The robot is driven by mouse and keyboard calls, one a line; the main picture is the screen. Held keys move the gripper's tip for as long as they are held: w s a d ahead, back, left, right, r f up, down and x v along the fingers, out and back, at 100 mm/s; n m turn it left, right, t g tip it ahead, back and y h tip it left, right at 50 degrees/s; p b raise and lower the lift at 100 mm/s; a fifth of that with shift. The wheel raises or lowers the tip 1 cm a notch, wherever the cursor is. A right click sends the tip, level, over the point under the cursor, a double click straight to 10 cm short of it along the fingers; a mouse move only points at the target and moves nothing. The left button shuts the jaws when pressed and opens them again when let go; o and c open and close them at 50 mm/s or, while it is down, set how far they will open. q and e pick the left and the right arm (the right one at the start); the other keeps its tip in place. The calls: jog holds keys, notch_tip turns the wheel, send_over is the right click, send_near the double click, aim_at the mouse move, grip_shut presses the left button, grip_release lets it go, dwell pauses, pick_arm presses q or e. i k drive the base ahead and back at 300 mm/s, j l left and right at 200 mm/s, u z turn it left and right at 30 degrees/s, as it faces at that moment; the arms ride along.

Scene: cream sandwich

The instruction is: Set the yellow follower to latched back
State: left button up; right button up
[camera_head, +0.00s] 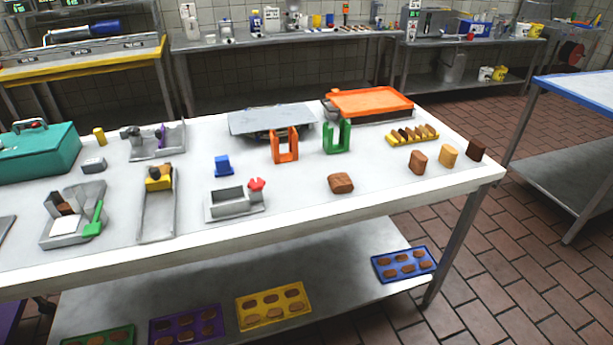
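The yellow follower (158,183) is a small yellow block at the far end of a long grey channel (157,222) on the white table's left half. A small dark or brown part shows on top of it. The near part of the channel looks empty. The view is too small to tell whether a latch holds the follower. Neither of my grippers is in view.
Left of the channel stands a grey holder (58,236) with a green scoop (94,219). To its right are a blue block (223,166) and a grey tray (228,208) with a red knob (257,185). A grey fixture (168,152) stands behind. The table's front edge is close.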

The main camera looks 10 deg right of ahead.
aim_at(156, 182)
jog(key=u, duration=0.55)
jog(key=k+l+u, duration=0.15)
jog(key=l, duration=0.25)
